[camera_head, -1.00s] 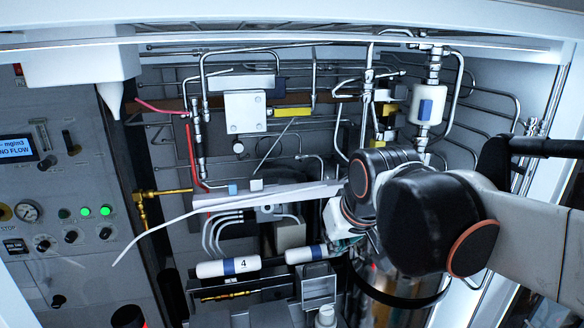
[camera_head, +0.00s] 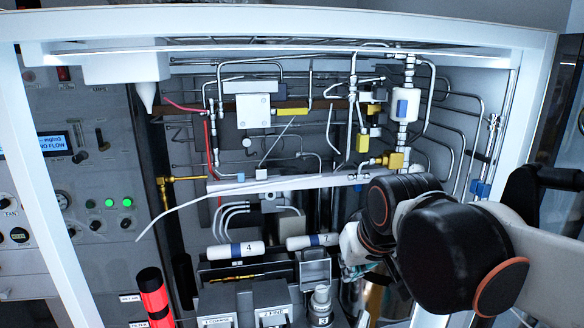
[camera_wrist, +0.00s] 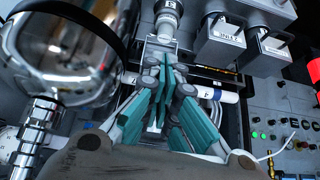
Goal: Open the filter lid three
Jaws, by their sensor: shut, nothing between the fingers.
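A white cylinder marked 4 with a blue band (camera_head: 236,250) lies sideways in the cabinet. A second white blue-banded cylinder (camera_head: 312,241) lies to its right, close to my gripper. My gripper (camera_wrist: 160,68) is shut and empty, with its teal fingers together in the wrist view. In the head view, only part of the gripper (camera_head: 354,248) shows beside my dark arm joints. In the wrist view, a blue-banded white cylinder (camera_wrist: 222,94) passes behind the fingers. Whether they touch it is unclear.
A shiny metal vessel (camera_wrist: 62,48) fills the wrist view's upper left. Boxes, one marked FINE (camera_head: 271,312), stand at the bottom. A pale shelf (camera_head: 285,183) and metal pipes cross the cabinet. A red cylinder (camera_head: 152,294) stands left. The white cabinet frame (camera_head: 505,112) borders the right.

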